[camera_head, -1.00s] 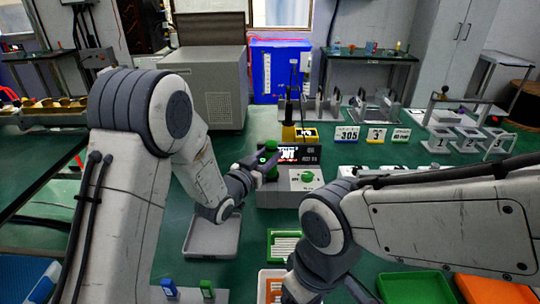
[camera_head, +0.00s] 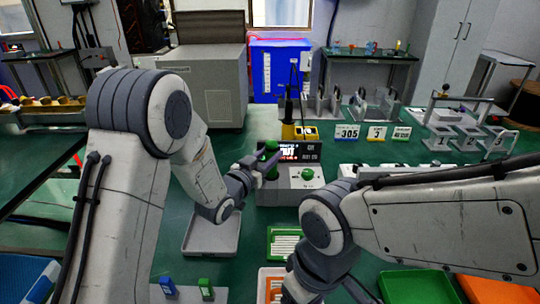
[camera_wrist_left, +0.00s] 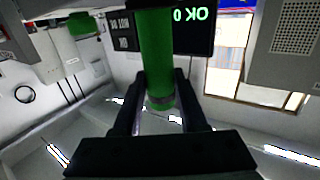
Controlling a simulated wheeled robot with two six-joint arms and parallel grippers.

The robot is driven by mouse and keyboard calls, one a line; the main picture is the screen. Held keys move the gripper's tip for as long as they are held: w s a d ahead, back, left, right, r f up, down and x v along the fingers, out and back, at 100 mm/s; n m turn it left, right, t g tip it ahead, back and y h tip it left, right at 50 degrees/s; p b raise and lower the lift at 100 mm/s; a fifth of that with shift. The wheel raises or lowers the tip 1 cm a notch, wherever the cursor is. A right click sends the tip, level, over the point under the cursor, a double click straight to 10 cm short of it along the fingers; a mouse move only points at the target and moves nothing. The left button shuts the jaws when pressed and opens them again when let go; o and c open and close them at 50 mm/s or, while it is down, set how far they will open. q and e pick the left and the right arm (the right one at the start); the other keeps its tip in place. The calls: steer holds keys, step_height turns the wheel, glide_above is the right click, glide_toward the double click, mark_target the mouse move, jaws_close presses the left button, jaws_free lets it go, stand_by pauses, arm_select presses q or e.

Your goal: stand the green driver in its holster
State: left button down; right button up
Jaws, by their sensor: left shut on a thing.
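My left gripper (camera_head: 268,163) is shut on the green driver (camera_wrist_left: 158,60), just in front of the grey box with the black display (camera_head: 290,187). In the left wrist view its two dark fingers (camera_wrist_left: 160,98) close around the green cylindrical handle, which looks upright; a grey collar shows at one end. In the head view the driver's green top (camera_head: 271,146) shows by the display, partly hidden by the fingers. A small green upright piece (camera_head: 206,288), possibly the holster, stands on a pale base at the lower left, beside a blue one (camera_head: 168,285). My right gripper's fingers are not visible.
A green knob (camera_head: 307,174) sits on the grey box. An empty grey tray (camera_head: 212,249) lies below my left wrist. A yellow-based device (camera_head: 297,133) stands behind the box. Green (camera_head: 414,288) and orange (camera_head: 488,290) trays lie at the lower right. My right forearm crosses the right side.

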arm_select(q)
steer(key=shift+f, duration=0.1)
steer(key=shift+c, duration=1.9)
jaws_free()
steer(key=shift+f, duration=0.1)
steer(key=shift+s+a, duration=0.1)
